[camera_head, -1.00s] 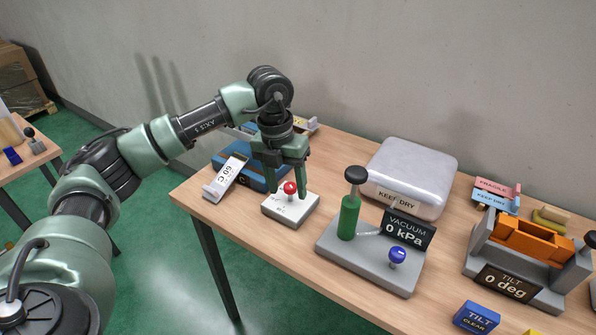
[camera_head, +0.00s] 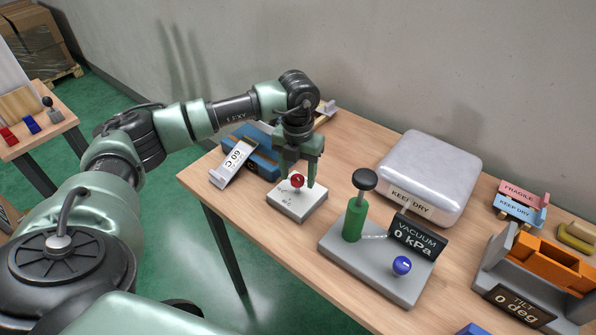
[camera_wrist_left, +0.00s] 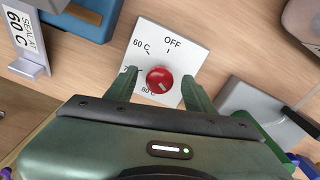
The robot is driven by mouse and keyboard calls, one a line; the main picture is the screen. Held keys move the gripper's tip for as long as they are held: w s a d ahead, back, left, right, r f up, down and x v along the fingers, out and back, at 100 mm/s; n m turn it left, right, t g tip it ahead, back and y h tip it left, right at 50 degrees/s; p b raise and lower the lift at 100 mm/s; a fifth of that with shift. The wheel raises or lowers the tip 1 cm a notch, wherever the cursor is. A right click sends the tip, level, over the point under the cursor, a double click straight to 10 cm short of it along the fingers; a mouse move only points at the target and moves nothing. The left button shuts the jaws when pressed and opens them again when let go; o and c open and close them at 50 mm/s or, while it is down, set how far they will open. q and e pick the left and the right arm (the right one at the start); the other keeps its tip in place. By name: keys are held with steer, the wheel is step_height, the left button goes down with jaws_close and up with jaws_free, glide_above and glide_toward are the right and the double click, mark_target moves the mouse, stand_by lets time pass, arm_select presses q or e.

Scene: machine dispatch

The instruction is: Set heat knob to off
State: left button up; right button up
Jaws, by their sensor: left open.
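The heat knob (camera_head: 297,181) is a red round knob on a white box (camera_head: 300,204) near the table's left end. In the left wrist view the knob (camera_wrist_left: 160,79) sits on a white face (camera_wrist_left: 185,50) marked OFF, 60 C and 80 C, with another label partly hidden by a finger. A pale mark shows on the knob's lower right; I cannot tell which label it indicates. My left gripper (camera_head: 297,178) is above the box, pointing down, with its fingers on either side of the knob. It is open, with gaps beside the knob in the wrist view. My right gripper is out of view.
A blue device (camera_head: 262,163) with a tilted "60 C" card (camera_head: 232,165) stands left of the box. A grey vacuum stand (camera_head: 345,262) with a green pump and blue knob is to the right. A white case (camera_head: 430,170) lies behind it. An orange tilt fixture (camera_head: 530,250) is farther right.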

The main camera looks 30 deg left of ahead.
arm_select(q)
jaws_close()
steer(key=shift+f+m+b, duration=0.2)
steer(key=shift+m+b, duration=0.6)
steer(key=shift+b, duration=0.05)
steer(key=m+b, duration=0.2)
steer(key=m, duration=0.1)
steer(key=m+b, duration=0.2)
steer(key=m, duration=0.2)
steer(key=shift+b, duration=0.3)
steer(key=shift+r+m+b, duration=0.15)
steer(key=shift+m+b, duration=0.65)
steer(key=shift+m, duration=0.8)
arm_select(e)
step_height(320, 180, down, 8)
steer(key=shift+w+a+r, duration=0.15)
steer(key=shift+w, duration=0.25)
